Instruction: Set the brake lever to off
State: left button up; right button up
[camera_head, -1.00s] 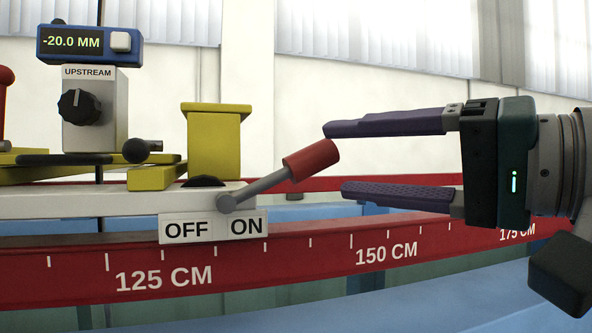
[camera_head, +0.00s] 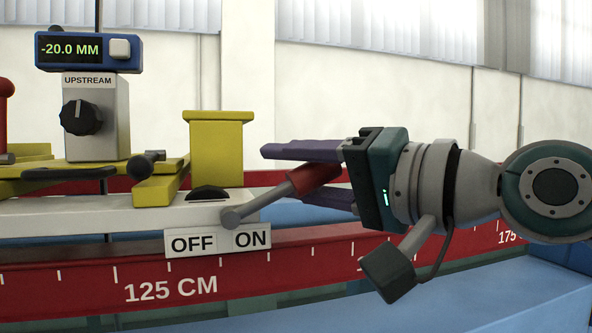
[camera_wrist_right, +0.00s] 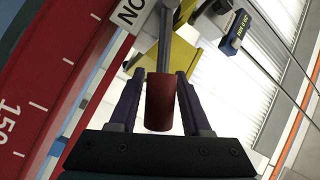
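The brake lever (camera_head: 262,203) has a grey arm on a pivot at the right end of the white carriage and a red grip (camera_head: 313,178). It leans up to the right, on the side of the ON label (camera_head: 251,240); the OFF label (camera_head: 192,245) is left of it. My right gripper (camera_head: 279,172) is open with its purple fingers above and below the red grip. In the right wrist view the grip (camera_wrist_right: 160,103) stands between the fingers, with a gap on each side. The lower finger is partly hidden behind the grip. My left gripper is not in view.
A yellow block (camera_head: 220,150) stands just behind the lever. A grey UPSTREAM unit (camera_head: 97,130) with a black knob and a blue display (camera_head: 89,52) reading -20.0 MM is to the left. A red rail (camera_head: 290,262) with a centimetre scale runs below.

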grip_shut()
dwell(1.1)
